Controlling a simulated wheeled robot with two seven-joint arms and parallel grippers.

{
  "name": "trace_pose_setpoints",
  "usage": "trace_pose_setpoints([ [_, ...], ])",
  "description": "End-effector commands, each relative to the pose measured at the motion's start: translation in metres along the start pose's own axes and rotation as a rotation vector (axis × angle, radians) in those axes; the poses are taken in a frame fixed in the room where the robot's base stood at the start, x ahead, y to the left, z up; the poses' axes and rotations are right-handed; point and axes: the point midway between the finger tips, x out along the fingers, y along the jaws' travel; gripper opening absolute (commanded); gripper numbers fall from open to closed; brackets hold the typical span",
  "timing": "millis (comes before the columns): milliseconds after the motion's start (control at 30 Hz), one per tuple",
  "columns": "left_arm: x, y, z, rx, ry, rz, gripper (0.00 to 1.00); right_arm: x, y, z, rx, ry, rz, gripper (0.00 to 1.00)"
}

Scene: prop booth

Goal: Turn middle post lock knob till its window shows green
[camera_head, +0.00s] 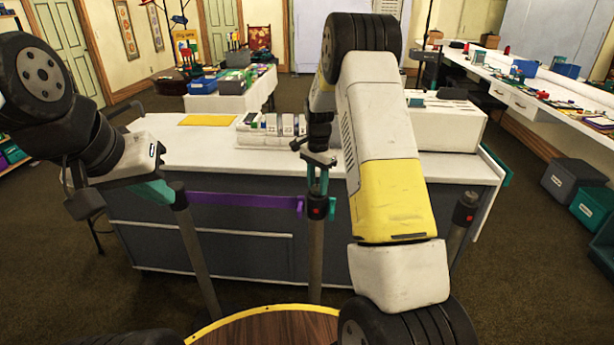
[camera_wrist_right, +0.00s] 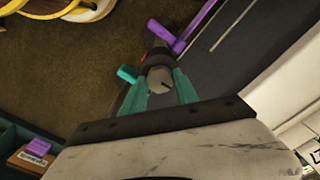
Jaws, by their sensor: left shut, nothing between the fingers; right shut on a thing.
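The middle post (camera_head: 316,250) stands upright in front of the counter, with a dark head and a small red spot, seemingly its window (camera_head: 316,211), on the near face. My right gripper (camera_head: 318,178) is above it, pointing down. In the right wrist view its teal fingers (camera_wrist_right: 164,90) are shut on the round grey knob (camera_wrist_right: 159,80) on top of the post; a bit of red shows beside the head. My left gripper (camera_head: 165,191) is shut and empty, close beside the top of the left post (camera_head: 195,245); I cannot tell whether they touch.
A purple belt (camera_head: 245,201) runs between the left and middle posts. A teal tab (camera_wrist_right: 127,74) sticks out from the middle post's head. The right post (camera_head: 464,215) stands apart. Behind is a white counter (camera_head: 190,150) with books (camera_head: 270,130) and a yellow sheet (camera_head: 207,120).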

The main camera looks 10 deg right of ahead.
Motion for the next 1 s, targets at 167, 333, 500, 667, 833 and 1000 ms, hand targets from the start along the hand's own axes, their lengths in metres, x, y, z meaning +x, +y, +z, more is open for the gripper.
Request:
trace_pose_setpoints([
  [167,0.0,0.0,0.0,0.0,0.0,0.0,0.0,-0.0004,-0.0002,0.0001,-0.124,-0.001,-0.001,0.0],
  [333,0.0,0.0,0.0,0.0,0.0,0.0,0.0,-0.0004,-0.0003,0.0002,-0.28,-0.001,-0.001,0.0],
  [500,0.0,0.0,0.0,0.0,0.0,0.0,0.0,-0.0005,-0.0002,0.0001,-0.443,0.0,-0.001,0.0],
  [667,0.0,0.0,0.0,0.0,0.0,0.0,0.0,-0.0005,-0.0001,0.0,-0.595,-0.001,-0.001,0.0],
  [833,0.0,0.0,0.0,0.0,0.0,0.0,0.0,-0.0005,-0.0002,0.0001,-0.756,-0.001,-0.001,0.0],
  [1000,0.0,0.0,0.0,0.0,0.0,0.0,0.0,-0.0005,0.0001,-0.0002,-0.917,0.0,-0.001,0.0],
])
